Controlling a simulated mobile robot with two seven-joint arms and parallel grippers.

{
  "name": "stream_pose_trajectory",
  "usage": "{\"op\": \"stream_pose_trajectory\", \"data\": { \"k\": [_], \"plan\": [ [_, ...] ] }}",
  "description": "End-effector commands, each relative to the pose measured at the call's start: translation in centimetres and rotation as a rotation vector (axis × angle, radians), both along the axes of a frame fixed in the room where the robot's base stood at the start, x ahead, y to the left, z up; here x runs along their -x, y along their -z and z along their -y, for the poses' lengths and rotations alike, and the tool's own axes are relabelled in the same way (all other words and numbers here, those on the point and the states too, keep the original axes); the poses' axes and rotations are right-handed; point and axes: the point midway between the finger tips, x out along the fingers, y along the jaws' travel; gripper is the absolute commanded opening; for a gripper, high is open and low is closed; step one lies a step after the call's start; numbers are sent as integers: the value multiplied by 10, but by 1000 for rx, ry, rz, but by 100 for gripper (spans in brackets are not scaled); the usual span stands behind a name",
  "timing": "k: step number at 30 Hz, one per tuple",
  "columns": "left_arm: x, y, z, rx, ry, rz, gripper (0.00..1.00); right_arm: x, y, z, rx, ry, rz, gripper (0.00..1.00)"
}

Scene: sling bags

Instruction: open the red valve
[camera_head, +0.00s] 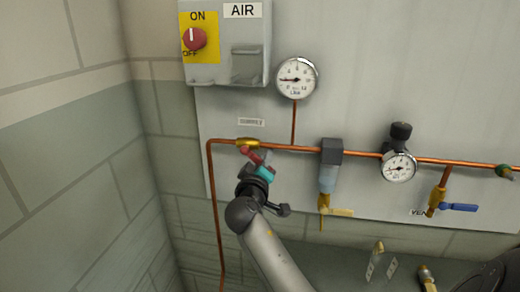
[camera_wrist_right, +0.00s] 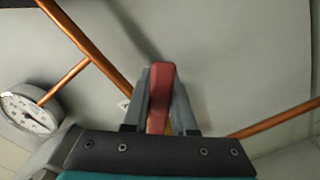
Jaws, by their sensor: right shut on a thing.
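The red valve is on the copper pipe at the left of the panel, with a brass body (camera_head: 247,142) and a red handle (camera_head: 251,155). The handle slants down and to the right from the body in the head view. My right gripper (camera_head: 258,162) is shut on the red handle. In the wrist view the handle (camera_wrist_right: 161,90) stands between the two grey fingers, and a bit of yellow brass shows behind it. The fingers hide part of the handle and valve body. My left gripper is not in view.
A copper pipe (camera_head: 362,154) runs across the panel, with a round gauge (camera_head: 296,78) above and a filter (camera_head: 328,177) to the right. A regulator gauge (camera_head: 398,167) and blue-handled valve (camera_head: 458,207) are farther right. A switch box (camera_head: 222,72) hangs above.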

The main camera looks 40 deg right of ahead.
Motion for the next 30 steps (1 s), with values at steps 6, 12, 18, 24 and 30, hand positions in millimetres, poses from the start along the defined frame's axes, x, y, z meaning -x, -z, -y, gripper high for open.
{"op": "stream_pose_trajectory", "data": {
  "k": [6, 12, 18, 24, 30],
  "plan": [
    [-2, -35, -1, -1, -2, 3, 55, 5, -17, 5, 139, -1, -156, 0],
    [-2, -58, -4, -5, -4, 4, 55, 8, -26, 7, 256, 0, -293, 0],
    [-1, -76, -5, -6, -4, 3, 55, 9, -34, 9, 352, 0, -403, 0],
    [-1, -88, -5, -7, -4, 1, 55, 9, -38, 9, 417, 1, -479, 0],
    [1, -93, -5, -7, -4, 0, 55, 9, -40, 9, 453, 1, -521, 0]
  ]
}}
